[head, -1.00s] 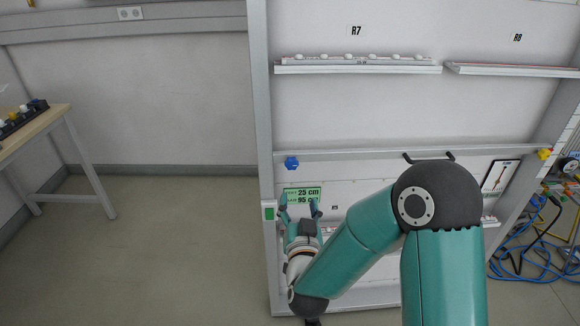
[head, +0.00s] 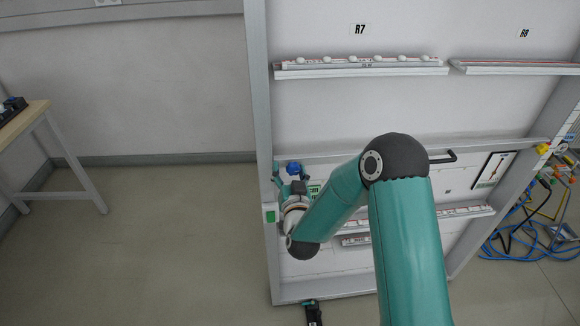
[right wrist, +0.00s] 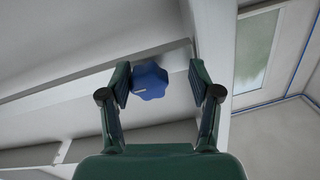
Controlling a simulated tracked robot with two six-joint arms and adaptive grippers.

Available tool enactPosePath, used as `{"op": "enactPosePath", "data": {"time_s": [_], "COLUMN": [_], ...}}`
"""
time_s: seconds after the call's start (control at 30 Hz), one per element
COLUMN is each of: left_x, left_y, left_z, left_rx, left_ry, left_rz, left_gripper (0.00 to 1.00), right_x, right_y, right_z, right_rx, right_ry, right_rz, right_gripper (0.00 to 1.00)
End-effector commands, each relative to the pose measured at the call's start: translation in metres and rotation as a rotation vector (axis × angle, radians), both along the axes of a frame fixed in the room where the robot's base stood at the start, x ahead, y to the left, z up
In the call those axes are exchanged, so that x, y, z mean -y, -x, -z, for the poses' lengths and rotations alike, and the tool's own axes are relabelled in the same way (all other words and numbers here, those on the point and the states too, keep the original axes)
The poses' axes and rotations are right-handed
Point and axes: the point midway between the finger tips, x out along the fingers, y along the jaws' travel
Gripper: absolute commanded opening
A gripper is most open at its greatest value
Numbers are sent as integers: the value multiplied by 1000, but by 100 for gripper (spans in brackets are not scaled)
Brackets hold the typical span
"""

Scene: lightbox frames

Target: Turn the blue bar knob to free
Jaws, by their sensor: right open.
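The blue knob (head: 293,168) is on the grey rail at the left side of the panel frame. In the right wrist view the knob (right wrist: 150,81) has a lobed rim and a short pale mark at its lower left. My right gripper (head: 290,174) is open just below the knob in the head view, its fingers pointing up on either side of it. In the right wrist view the gripper (right wrist: 160,82) has the knob between its fingertips, nearer the left finger. A gap shows on the right. My left gripper is not in view.
A yellow knob (head: 543,149) is at the rail's right end. A black handle (head: 442,157) is on the panel right of my arm. Shelf strips (head: 360,67) cross the panel. Blue cables (head: 525,245) lie at the far right. Floor at left is clear up to a table (head: 30,115).

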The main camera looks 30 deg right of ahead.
Motion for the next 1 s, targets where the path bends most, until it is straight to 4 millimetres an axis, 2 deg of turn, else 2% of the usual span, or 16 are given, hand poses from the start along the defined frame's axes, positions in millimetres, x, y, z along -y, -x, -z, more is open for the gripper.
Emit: {"op": "enactPosePath", "data": {"time_s": [0.23,0.6,0.63,1.0], "left_x": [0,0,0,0], "left_y": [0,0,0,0], "left_z": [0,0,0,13], "left_rx": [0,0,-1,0], "left_ry": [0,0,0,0], "left_rz": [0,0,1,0], "left_gripper": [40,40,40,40], "right_x": [13,15,9,14], "right_y": [8,10,10,9], "right_z": [0,0,0,2], "right_rx": [0,0,-1,-26], "right_ry": [0,0,0,58], "right_rz": [24,29,26,25], "right_gripper": [63,2,2,2]}}
